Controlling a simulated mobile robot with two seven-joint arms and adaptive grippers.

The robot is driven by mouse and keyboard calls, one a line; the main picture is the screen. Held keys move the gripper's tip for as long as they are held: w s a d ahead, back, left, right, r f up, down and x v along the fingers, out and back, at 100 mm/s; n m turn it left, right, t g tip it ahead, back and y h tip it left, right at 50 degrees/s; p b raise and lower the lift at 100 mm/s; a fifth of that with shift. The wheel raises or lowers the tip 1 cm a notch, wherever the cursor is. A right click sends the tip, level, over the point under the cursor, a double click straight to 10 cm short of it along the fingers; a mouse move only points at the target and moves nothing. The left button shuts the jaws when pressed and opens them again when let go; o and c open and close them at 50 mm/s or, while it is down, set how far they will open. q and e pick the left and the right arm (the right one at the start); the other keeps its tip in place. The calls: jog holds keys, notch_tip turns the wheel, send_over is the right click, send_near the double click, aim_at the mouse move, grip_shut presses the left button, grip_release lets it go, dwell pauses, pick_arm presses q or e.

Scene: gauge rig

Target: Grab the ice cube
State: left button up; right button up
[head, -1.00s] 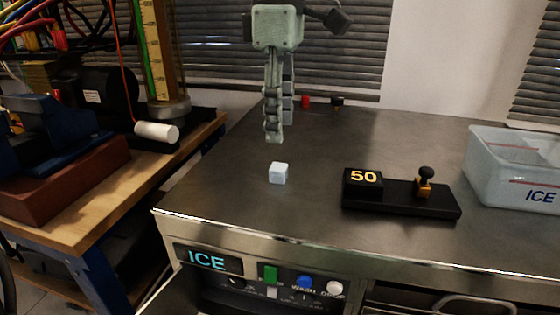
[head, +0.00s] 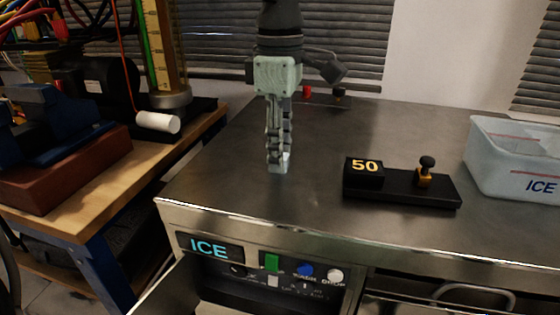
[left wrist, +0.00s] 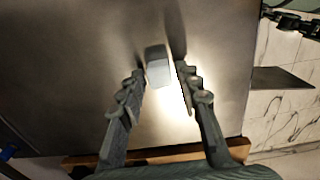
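The ice cube (left wrist: 157,68) is a small pale blue-grey block on the steel counter. In the left wrist view it sits between the tips of my left gripper's fingers (left wrist: 160,74), with a gap visible on each side. In the head view my left gripper (head: 279,167) points straight down at the cube's place, and its fingers hide most or all of the cube. The fingers are apart and not closed on it. My right gripper is in neither view.
A black stand with a "50" display (head: 364,172) and a small knob (head: 425,172) stands to the right. A translucent ICE bin (head: 510,172) is at the far right. The counter's front edge (head: 300,228) is near. A wooden bench (head: 150,170) stands left.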

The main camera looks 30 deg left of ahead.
pick_arm(q)
jog(key=c, duration=0.4)
jog(key=shift+r, duration=0.15)
jog(key=shift+c, duration=0.2)
